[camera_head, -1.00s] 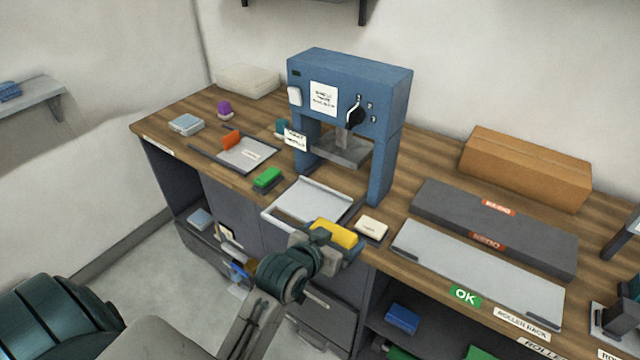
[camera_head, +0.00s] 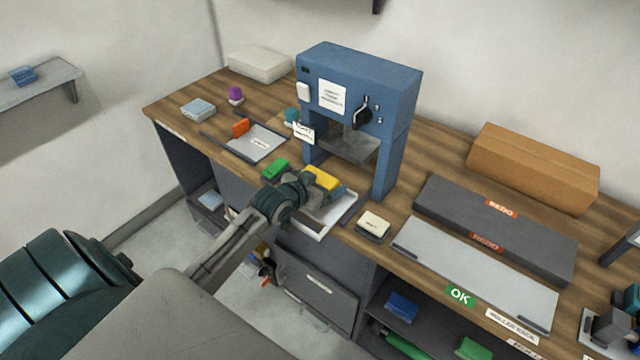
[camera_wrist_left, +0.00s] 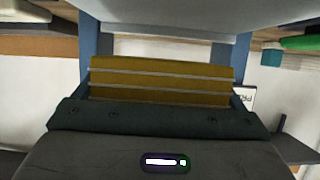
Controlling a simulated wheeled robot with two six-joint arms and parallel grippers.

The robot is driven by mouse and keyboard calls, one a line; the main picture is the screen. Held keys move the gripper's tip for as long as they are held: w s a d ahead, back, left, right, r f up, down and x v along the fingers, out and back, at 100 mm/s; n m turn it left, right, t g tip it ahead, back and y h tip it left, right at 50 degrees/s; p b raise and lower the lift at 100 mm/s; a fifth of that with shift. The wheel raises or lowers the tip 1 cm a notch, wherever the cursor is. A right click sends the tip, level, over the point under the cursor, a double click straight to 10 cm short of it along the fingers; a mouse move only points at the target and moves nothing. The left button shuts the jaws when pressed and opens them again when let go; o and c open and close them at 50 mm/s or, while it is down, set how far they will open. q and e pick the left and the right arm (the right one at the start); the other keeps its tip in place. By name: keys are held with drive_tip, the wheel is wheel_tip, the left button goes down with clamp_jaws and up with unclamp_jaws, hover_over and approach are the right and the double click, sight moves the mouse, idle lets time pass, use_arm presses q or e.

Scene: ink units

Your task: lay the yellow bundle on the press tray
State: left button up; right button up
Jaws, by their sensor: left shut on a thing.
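My left gripper (camera_head: 316,192) is shut on the yellow bundle (camera_head: 322,178). In the head view the bundle is over the pale press tray (camera_head: 318,230), which sticks out in front of the blue press (camera_head: 358,85). The gripper and my arm hide part of the tray. In the left wrist view the bundle (camera_wrist_left: 160,81) spans the jaws as yellow layers with pale lines between them. I cannot tell whether the bundle touches the tray. My right gripper is not in view.
A green block (camera_head: 275,169) lies just left of the tray. A cream block on a dark pad (camera_head: 373,224) lies to its right. The press's columns stand behind the tray. A flat grey plate (camera_head: 470,270) and a cardboard box (camera_head: 533,168) fill the right side.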

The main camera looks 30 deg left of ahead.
use_arm(q)
drive_tip(key=shift+w+a, duration=0.35)
drive_tip(key=shift+a, duration=0.2)
wheel_tip(320, 180, down, 3)
drive_tip(key=shift+p, duration=0.75)
drive_tip(key=shift+f, duration=0.25)
drive_tip(key=shift+d, duration=0.1)
drive_tip(key=shift+f, duration=0.25)
drive_tip(key=o, duration=0.8)
drive_tip(key=shift+c, duration=0.2)
drive_tip(key=shift+r, duration=0.2)
drive_tip(key=b+v, duration=0.1)
drive_tip(key=v, duration=1.1)
